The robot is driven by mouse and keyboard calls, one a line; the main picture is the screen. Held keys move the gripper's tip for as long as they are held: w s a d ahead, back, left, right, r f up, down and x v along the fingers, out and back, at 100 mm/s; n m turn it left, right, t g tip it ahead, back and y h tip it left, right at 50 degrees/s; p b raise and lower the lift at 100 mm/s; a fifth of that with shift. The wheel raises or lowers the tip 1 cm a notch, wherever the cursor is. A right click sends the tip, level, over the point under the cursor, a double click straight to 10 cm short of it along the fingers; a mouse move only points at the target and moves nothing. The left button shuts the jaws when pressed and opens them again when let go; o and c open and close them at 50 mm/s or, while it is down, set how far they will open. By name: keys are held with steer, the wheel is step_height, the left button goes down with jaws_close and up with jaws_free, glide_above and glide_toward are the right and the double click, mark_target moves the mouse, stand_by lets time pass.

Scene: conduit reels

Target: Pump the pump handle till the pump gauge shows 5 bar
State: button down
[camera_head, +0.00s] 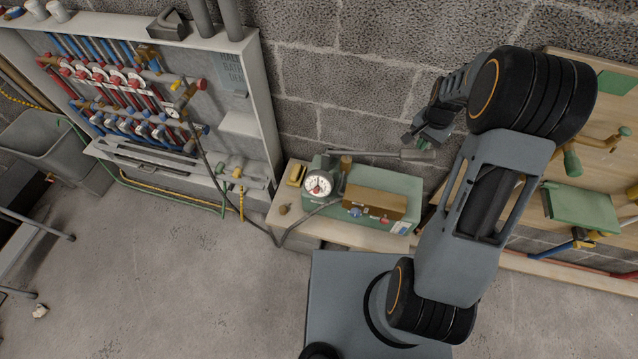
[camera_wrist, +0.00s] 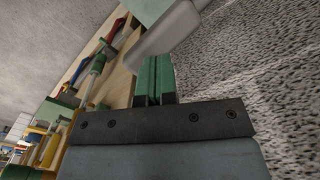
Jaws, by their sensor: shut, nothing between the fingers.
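My gripper (camera_head: 420,141) is just above the handle's grip end. In the wrist view its green fingers (camera_wrist: 157,78) are together and empty, close to a pale grey bar that looks like the handle (camera_wrist: 168,30); contact cannot be told.
A manifold cabinet (camera_head: 262,110) with red and blue hoses stands at the left. A dark hose (camera_head: 240,215) runs from it to the pump. A wooden tool board (camera_head: 605,140) is at the right, and a block wall (camera_head: 350,60) is behind.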

steer(key=shift+f+b, duration=1.45)
steer(key=shift+f, duration=0.65)
stand_by(1.6)
steer(key=shift+r, duration=0.2)
steer(key=shift+r+p, duration=1.45)
steer(key=shift+r, duration=0.45)
steer(key=shift+r+p, duration=1.85)
steer(key=shift+r, duration=0.7)
